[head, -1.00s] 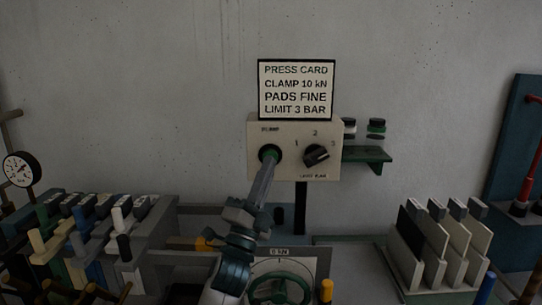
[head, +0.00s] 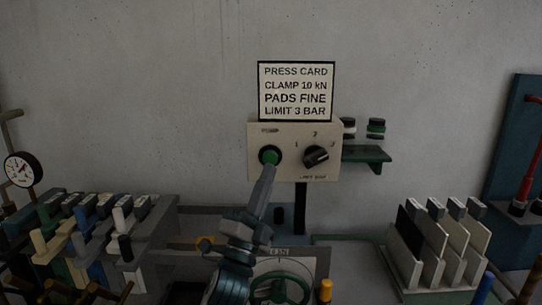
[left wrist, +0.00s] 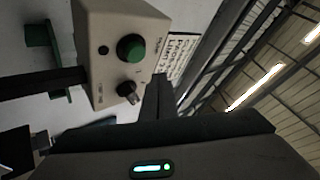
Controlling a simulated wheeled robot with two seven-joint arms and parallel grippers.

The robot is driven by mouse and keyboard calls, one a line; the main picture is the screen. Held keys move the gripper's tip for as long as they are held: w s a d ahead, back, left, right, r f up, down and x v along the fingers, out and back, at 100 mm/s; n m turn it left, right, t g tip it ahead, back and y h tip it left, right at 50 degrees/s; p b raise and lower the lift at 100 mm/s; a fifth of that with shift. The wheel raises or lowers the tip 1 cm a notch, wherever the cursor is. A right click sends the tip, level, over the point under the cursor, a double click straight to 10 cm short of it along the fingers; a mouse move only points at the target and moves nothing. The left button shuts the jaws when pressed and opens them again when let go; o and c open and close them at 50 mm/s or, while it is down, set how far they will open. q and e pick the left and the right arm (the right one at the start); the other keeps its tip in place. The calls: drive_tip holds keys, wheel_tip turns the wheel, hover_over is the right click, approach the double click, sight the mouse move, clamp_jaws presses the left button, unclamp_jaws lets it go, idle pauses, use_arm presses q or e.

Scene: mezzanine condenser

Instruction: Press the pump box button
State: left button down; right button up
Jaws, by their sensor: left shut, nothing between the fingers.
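The pump box (head: 290,172) is a cream box on a dark post against the wall. Its round green button (head: 270,156) has a dark collar and sits on the left of the face; a black selector knob (head: 316,156) sits on the right. My left gripper (head: 269,169) is shut and empty, its tip just below the button, covering the collar's lower edge. In the left wrist view the box shows turned, with the green button (left wrist: 131,47) in full view and the shut fingers (left wrist: 158,78) apart from it in the picture. My right gripper is not in view.
A press card (head: 296,91) stands above the box. A green shelf (head: 368,155) with small pots is at its right. A green handwheel (head: 280,289) is below. Racks of handles (head: 75,235) and upright cream plates (head: 440,245) flank the bench.

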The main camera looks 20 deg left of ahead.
use_arm(q)
drive_tip(key=shift+s+d+p, duration=0.15)
drive_tip(key=shift+s+d, duration=0.05)
drive_tip(key=shift+s, duration=0.45)
drive_tip(key=shift+s+d+p, duration=0.15)
drive_tip(key=shift+s, duration=0.5)
